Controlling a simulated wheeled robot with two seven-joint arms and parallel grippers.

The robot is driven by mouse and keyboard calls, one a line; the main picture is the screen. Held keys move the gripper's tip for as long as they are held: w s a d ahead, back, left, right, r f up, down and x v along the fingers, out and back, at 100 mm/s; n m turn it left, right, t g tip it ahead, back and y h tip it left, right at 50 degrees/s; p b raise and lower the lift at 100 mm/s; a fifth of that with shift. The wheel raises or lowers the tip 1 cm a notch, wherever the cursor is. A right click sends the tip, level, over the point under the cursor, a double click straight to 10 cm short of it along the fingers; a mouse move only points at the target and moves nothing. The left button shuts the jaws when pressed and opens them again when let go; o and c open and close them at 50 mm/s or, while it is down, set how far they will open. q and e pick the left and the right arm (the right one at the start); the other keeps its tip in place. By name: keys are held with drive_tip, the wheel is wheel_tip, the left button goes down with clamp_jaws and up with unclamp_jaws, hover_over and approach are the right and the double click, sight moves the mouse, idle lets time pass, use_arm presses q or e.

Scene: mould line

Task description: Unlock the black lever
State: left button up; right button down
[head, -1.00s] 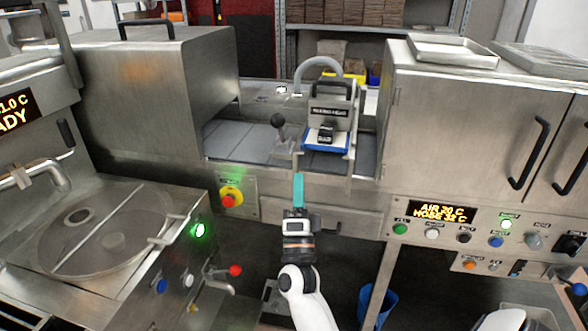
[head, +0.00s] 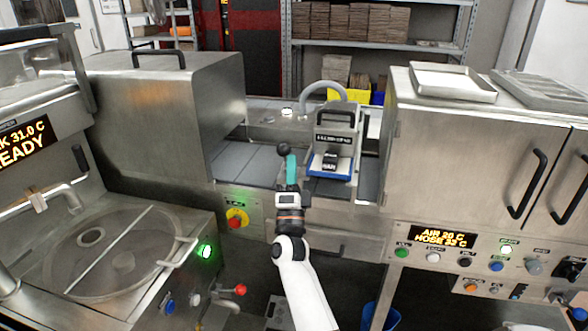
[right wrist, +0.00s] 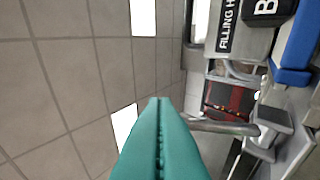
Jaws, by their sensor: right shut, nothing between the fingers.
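The black lever (head: 283,149) shows in the head view as a dark round knob at the front edge of the grey-tiled bay, left of the filling head. My right gripper (head: 291,160) is shut and empty, its teal fingers pointing up just right of the knob. In the head view they overlap the lever's lower part; I cannot tell whether they touch it. In the right wrist view the shut fingers (right wrist: 160,112) fill the lower middle. A grey metal rod (right wrist: 222,127) runs from behind them to a bracket at the right. My left gripper is not in view.
The filling head (head: 333,140) on its blue base stands close right of my gripper. A steel hood (head: 165,110) is at left and a steel cabinet (head: 460,150) at right. A red stop button (head: 236,220) is on the front panel. The tiled bay (head: 245,163) is clear.

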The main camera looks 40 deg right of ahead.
drive_tip(key=w+d+r+g+p, duration=0.1)
drive_tip(key=w+d+r+p, duration=0.2)
drive_tip(key=w+d+r, duration=0.1)
drive_tip(key=shift+w+d+m+g+y, duration=0.3)
drive_tip(key=shift+d+g+y, duration=0.1)
drive_tip(key=shift+d, duration=0.2)
idle(0.6)
drive_tip(key=shift+s+r, duration=0.1)
drive_tip(key=shift+s, duration=0.05)
